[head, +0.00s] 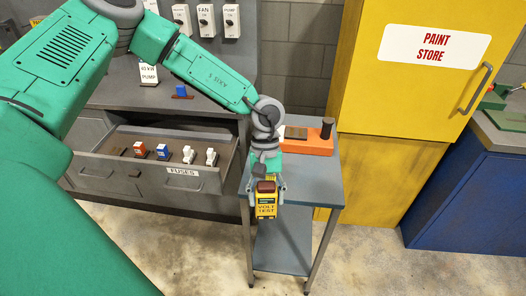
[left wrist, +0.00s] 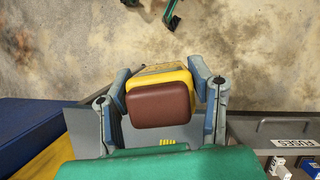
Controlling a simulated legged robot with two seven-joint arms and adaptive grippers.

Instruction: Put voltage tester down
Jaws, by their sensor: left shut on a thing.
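The voltage tester (head: 266,205) is a yellow block with a dark red-brown top and a "VOLT TEST" label. My left gripper (head: 267,190) is shut on it, one finger on each side. The tester is upright at the front edge of the small grey-blue cart (head: 315,186); I cannot tell whether it touches the top. In the left wrist view the tester's brown end (left wrist: 160,104) and yellow body sit between the fingers (left wrist: 165,95). My right gripper is not seen for certain.
An orange device (head: 312,142) stands at the back of the cart. An open drawer labelled FUSES (head: 183,172) with several fuses is at the left. A yellow PAINT STORE cabinet (head: 400,120) stands behind right. The cart's right front top is clear.

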